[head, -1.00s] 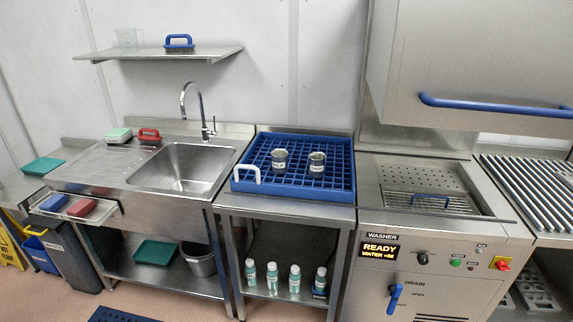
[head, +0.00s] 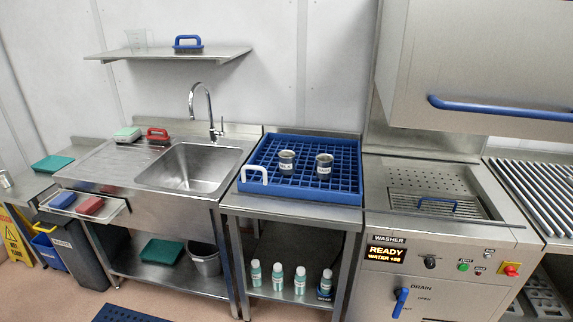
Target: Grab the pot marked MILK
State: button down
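Two small metal pots with white labels stand upright in a blue grid rack (head: 262,198) on the steel table between sink and washer. The left pot (head: 287,161) has a label that seems to read MILK, though the letters are small and blurred. The right pot (head: 324,166) has a label too small to read surely. The two pots stand apart. My gripper is not in view.
A metal vessel (head: 5,180) shows at the far left edge.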

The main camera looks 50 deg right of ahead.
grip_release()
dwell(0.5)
